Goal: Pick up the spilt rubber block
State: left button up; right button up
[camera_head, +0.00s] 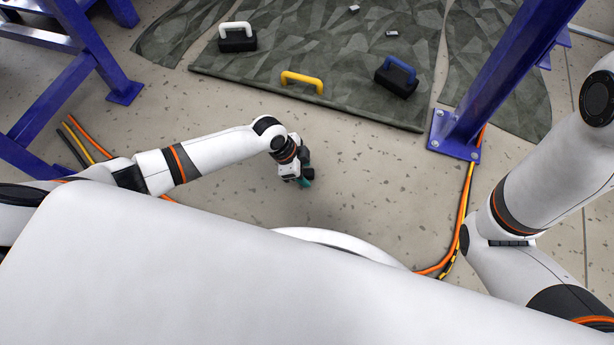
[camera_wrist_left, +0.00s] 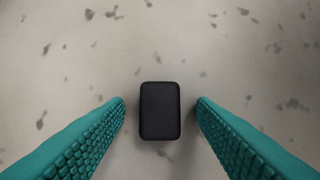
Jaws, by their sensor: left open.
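The rubber block (camera_wrist_left: 160,110) is a small black block with rounded corners, lying on the speckled floor in the left wrist view. It sits between the two teal, ribbed fingers of my left gripper (camera_wrist_left: 160,112), with a gap on both sides. The gripper is open, and the fingers do not touch the block. In the head view my left gripper (camera_head: 306,182) points down over the floor in front of my base. I cannot make out the block there; the gripper and wrist seem to cover it. My right arm shows at the right, but its gripper is out of view.
A dark grey-green faceted mat (camera_head: 285,75) lies ahead. On it are a white handle (camera_head: 236,28) and a blue handle (camera_head: 400,66) on black blocks, and a yellow handle (camera_head: 302,79). Blue steel legs (camera_head: 487,85) stand either side. Cables (camera_head: 463,215) run along the right floor.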

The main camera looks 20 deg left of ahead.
pick_arm(q)
jog(key=shift+r, duration=0.1)
jog(key=shift+c, duration=0.2)
jog(key=c, duration=1)
